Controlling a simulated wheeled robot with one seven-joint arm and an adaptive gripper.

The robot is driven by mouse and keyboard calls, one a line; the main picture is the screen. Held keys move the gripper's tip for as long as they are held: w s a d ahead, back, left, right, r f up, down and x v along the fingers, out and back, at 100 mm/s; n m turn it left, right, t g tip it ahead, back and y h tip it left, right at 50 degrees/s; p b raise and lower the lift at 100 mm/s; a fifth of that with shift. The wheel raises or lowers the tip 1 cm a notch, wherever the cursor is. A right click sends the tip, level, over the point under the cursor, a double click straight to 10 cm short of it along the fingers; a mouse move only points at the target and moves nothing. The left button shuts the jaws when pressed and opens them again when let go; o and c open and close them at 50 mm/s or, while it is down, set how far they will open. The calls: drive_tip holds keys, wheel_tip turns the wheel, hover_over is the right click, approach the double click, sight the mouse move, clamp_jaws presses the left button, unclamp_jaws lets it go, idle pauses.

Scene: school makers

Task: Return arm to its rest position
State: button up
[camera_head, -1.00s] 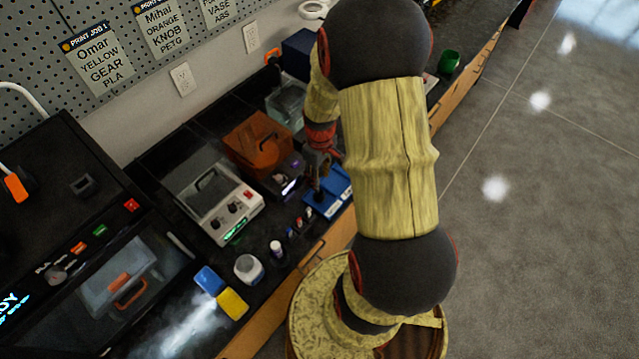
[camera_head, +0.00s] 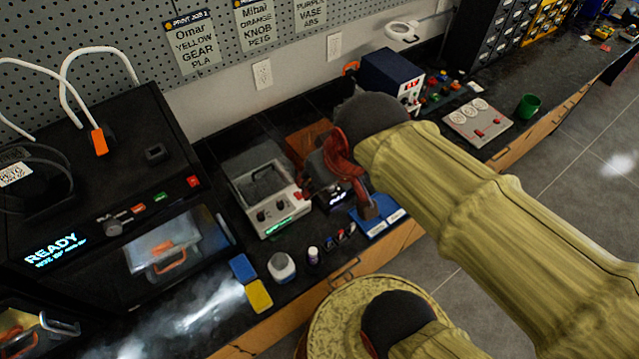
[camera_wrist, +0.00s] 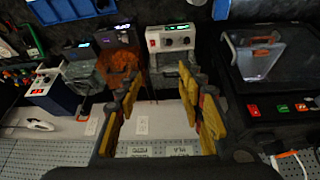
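My arm reaches in from the lower right in the head view, its yellow-sleeved links crossing above the bench front and its dark, red-trimmed wrist end over the bench. My gripper is hard to make out there. In the wrist view my gripper (camera_wrist: 161,76) has its two yellow-padded fingers spread apart, with nothing seen between them. That view is upside down, with the wall below and the bench above.
A black printer (camera_head: 90,170) stands at the left. A white-fronted machine (camera_head: 262,190), a blue tray (camera_head: 378,222) and a white jar (camera_head: 281,266) are on the bench. A blue power supply (camera_head: 390,75), a control panel (camera_head: 477,124) and a green cup (camera_head: 528,106) stand farther right. Floor at right is open.

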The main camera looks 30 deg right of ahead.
drive_tip(key=shift+s+a+r, duration=0.55)
drive_tip(key=shift+s+a, duration=0.15)
drive_tip(key=shift+s, duration=0.2)
wheel_tip(320, 180, down, 4)
drive_tip(key=b, duration=0.4)
drive_tip(key=shift+f, duration=0.25)
drive_tip(key=shift+r, duration=0.2)
drive_tip(key=shift+c, duration=0.8)
drive_tip(key=shift+a, duration=0.1)
drive_tip(key=shift+c, duration=0.2)
